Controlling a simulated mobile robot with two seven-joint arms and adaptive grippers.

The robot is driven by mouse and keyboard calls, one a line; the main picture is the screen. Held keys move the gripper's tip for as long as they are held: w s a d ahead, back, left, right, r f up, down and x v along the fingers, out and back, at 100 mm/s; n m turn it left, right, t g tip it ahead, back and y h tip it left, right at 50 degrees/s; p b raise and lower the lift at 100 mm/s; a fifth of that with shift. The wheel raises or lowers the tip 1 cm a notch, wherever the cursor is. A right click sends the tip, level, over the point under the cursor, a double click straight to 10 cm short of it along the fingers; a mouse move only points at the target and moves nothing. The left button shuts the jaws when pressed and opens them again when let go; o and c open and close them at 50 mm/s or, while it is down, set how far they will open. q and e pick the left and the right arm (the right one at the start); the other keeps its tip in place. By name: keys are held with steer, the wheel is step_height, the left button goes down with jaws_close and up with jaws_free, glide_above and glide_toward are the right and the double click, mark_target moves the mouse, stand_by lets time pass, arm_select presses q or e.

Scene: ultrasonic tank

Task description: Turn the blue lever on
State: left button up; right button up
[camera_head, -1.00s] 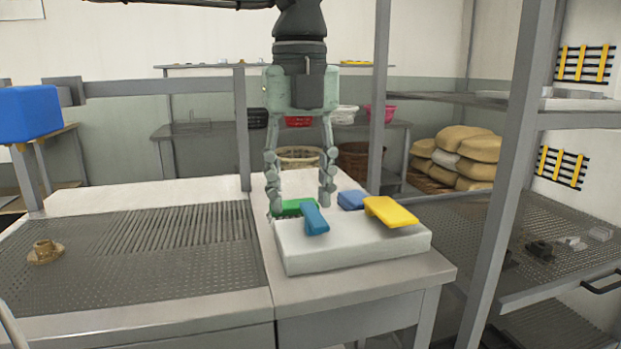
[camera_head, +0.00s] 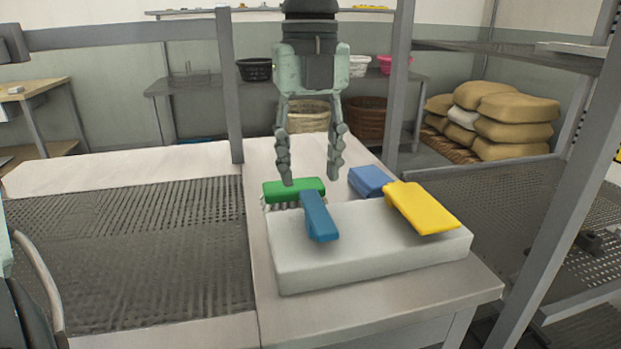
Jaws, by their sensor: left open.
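The blue lever (camera_head: 319,216) is on top of a white box (camera_head: 372,257) on the table, its near end pointing towards me. A yellow lever (camera_head: 421,208) is on the right part of the same box. My left gripper (camera_head: 310,179) hangs down from the top of the view, open and empty. Its fingertips show above and behind the blue lever in the picture, apart from it. I cannot tell their exact height. My right gripper is not in view.
A green brush (camera_head: 292,190) lies behind the box, close to the gripper's left finger. A blue block (camera_head: 370,180) is behind the box between the levers. Grey posts (camera_head: 229,90) stand at the table's back and right. The perforated grey surface (camera_head: 130,250) on the left is clear.

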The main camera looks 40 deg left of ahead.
mark_target(310, 195)
arm_select(q)
steer(key=shift+f, duration=1.6)
steer(key=shift+c, duration=0.4)
jaws_close()
